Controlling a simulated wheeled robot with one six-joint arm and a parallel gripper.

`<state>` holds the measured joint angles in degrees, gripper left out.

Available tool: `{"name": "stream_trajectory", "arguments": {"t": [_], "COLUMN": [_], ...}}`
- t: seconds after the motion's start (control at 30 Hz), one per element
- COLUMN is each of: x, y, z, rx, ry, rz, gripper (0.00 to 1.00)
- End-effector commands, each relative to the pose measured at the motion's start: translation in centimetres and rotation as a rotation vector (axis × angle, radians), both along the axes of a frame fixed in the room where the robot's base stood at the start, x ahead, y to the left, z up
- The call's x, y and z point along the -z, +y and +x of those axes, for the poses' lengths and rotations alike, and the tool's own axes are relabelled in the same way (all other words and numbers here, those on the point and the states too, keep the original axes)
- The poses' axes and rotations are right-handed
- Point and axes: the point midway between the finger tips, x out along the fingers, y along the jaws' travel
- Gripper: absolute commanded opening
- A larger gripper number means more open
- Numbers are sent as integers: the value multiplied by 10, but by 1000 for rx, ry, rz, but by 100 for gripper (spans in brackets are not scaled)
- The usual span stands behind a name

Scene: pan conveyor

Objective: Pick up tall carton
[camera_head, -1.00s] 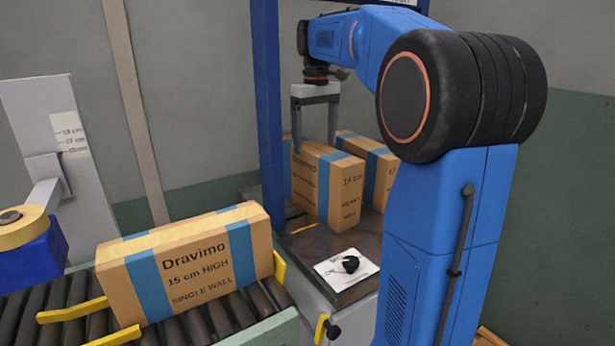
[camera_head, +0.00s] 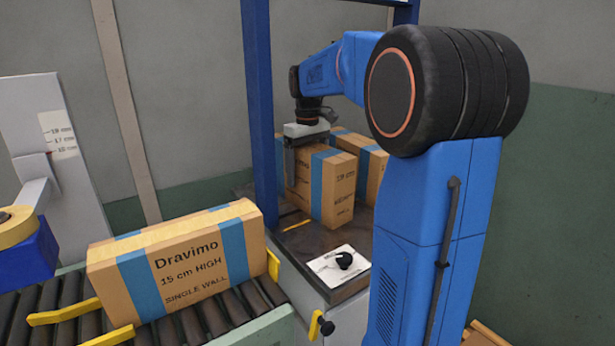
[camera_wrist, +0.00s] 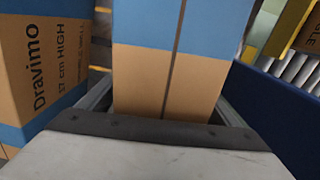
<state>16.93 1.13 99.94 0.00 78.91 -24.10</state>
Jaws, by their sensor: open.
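A brown carton with blue bands (camera_head: 332,190) stands upright on the dark table. Its end print is small and partly legible. My gripper (camera_head: 308,158) is over its top from above, with the jaws open and one finger down along its near left side. In the wrist view, the carton's top (camera_wrist: 165,85) lies between the two fingers of my gripper (camera_wrist: 163,108). I cannot tell whether the fingers touch it. The far finger is mostly hidden in the head view.
A second carton (camera_head: 372,165) stands close behind; in the wrist view a carton (camera_wrist: 35,70) reads 17 cm HIGH. A 15 cm HIGH carton (camera_head: 185,262) sits on the roller conveyor (camera_head: 225,312). A blue post (camera_head: 258,110) stands close left of my gripper. A height gauge (camera_head: 62,135) is at left.

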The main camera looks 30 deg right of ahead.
Motion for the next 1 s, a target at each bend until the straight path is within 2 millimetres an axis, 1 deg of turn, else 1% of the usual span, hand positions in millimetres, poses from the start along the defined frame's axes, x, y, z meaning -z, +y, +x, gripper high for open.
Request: {"name": "stream_trajectory", "arguments": {"t": [0.1,0.3,0.33,0.37,0.4,0.47,0.5,0.6,0.87,1.0], "x": [7,7,7,7,7,7,7,7,4,-8], "y": [0,0,0,0,0,0,0,0,0,0], "z": [0,0,0,0,0,0,0,0,0,1], "rx": [0,0,0,0,0,0,0,0,0,0], "ry": [1,0,0,0,0,0,0,0,-1,-3], "rz": [0,0,0,0,0,0,0,0,-1,-2], "gripper": [84,84,82,75,65,51,41,19,19,19]}}
